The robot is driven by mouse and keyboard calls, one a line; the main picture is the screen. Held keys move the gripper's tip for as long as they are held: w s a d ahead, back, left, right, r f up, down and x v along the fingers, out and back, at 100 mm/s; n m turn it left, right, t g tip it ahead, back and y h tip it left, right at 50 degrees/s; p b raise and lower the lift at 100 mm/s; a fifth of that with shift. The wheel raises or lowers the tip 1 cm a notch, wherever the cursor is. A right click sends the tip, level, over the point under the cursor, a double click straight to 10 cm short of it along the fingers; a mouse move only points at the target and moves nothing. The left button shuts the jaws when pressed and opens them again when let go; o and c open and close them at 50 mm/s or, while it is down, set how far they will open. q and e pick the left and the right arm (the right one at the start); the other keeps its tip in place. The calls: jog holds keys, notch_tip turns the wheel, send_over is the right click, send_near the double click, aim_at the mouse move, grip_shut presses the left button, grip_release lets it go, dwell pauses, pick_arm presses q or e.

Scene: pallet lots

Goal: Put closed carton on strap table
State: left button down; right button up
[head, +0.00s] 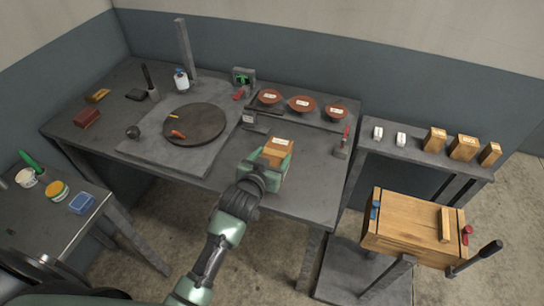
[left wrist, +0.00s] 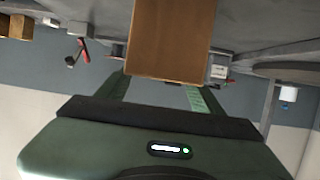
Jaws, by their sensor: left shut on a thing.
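A small brown carton with a white label on top (head: 285,146) is held upright in my left gripper (head: 272,160). It is over the front part of the large grey bench; whether it touches the bench top is hard to tell. In the left wrist view the carton (left wrist: 170,40) sits between the two green fingers of the left gripper (left wrist: 155,92), which are shut on it. A grey side table (head: 410,155) at the right bears several similar cartons; I cannot tell whether it is the strap table. My right gripper is not in view.
The large bench (head: 310,199) bears a round dark turntable (head: 195,124), three red-brown dishes (head: 302,103) and small tools. A wooden chest (head: 405,226) stands right of the bench on a dark stand. Two white items (head: 400,139) stand at the side table's left end.

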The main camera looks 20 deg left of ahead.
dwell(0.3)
pick_arm(q)
jog(key=shift+c, duration=1.2)
grip_release()
jog(key=shift+f, duration=0.1)
